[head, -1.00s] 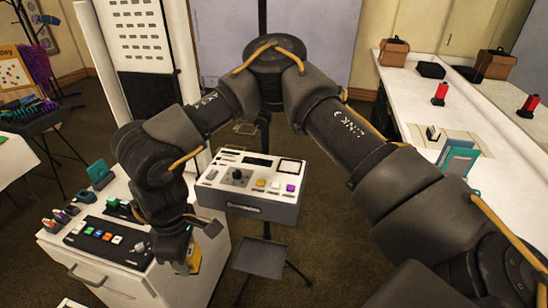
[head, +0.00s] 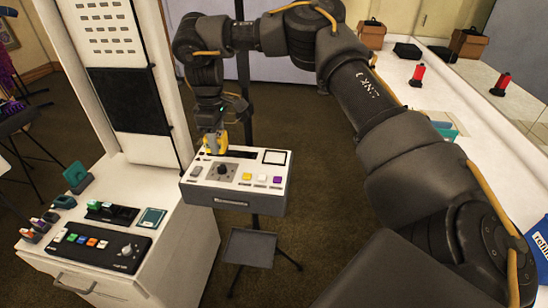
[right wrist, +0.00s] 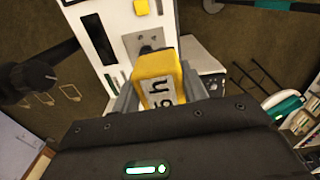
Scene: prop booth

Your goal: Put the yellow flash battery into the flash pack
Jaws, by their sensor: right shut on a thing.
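The yellow flash battery (head: 221,142) is in my right gripper (head: 214,150), which is shut on it over the back left part of the flash pack. The flash pack (head: 232,201) is a box with a white top, a knob, coloured buttons and a dark slot, on a stand. In the right wrist view the battery (right wrist: 156,78) sits between the fingers with dark lettering toward me. The pack's white top (right wrist: 121,20) and its long dark slot (right wrist: 98,38) lie beyond and left of the battery. I cannot tell whether the battery touches the pack. My left gripper is not in view.
A white cabinet (head: 190,245) stands left of the pack, with a black button panel (head: 98,247) and small items on it. A small grey tray (head: 250,248) is on the stand below the pack. A white counter (head: 480,135) runs along the right.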

